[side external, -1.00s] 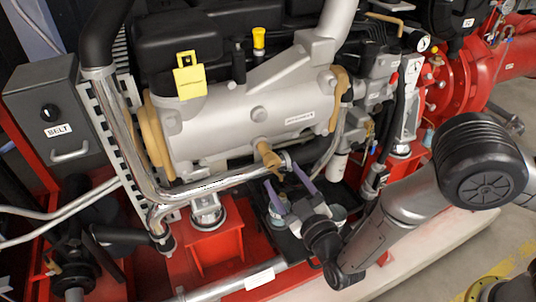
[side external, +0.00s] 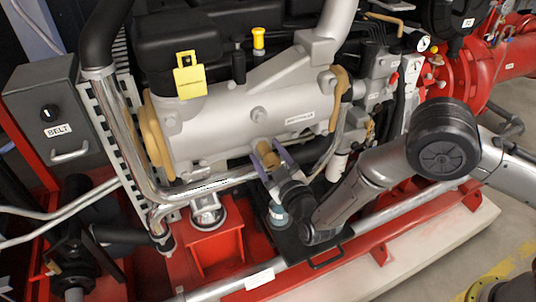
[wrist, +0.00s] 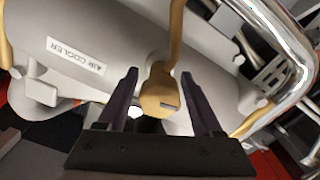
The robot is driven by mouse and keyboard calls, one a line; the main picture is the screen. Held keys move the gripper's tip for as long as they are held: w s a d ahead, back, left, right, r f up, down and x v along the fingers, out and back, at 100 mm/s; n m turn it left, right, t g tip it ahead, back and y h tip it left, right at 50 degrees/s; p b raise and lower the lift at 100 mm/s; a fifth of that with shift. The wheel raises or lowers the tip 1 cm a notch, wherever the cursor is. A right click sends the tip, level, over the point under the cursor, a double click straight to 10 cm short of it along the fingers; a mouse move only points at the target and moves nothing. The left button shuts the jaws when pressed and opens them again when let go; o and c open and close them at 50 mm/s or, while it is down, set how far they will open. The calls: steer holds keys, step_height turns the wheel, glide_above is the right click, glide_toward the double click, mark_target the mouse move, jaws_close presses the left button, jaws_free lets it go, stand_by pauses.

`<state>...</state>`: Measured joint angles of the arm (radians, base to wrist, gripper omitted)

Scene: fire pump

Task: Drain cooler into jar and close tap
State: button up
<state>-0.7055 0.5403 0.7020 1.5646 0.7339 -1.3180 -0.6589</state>
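The silver cooler (side external: 225,130) lies across the middle of the engine; its label reads AIR COOLER in the wrist view (wrist: 75,56). A brass-coloured tap (side external: 267,152) sticks out from its lower side and shows in the wrist view (wrist: 158,92). My gripper (side external: 270,163) has its purple fingers on either side of the tap. In the wrist view the gripper (wrist: 160,74) is open, with gaps visible between the fingers and the tap. A small jar (side external: 278,215) stands on a black tray (side external: 300,247) below the gripper. Its contents cannot be made out.
A chrome pipe (side external: 130,130) runs down and along below the cooler, close to the tap. A red frame (side external: 215,240) lies beneath, and a grey BELT box (side external: 50,110) stands at left.

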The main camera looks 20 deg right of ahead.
jaws_close()
steer(key=shift+m, duration=0.3)
steer(key=m, duration=0.4)
steer(key=shift+m, duration=0.3)
steer(key=m, duration=0.4)
steer(key=shift+m, duration=0.3)
steer(key=m, duration=1)
steer(key=shift+f, duration=0.1)
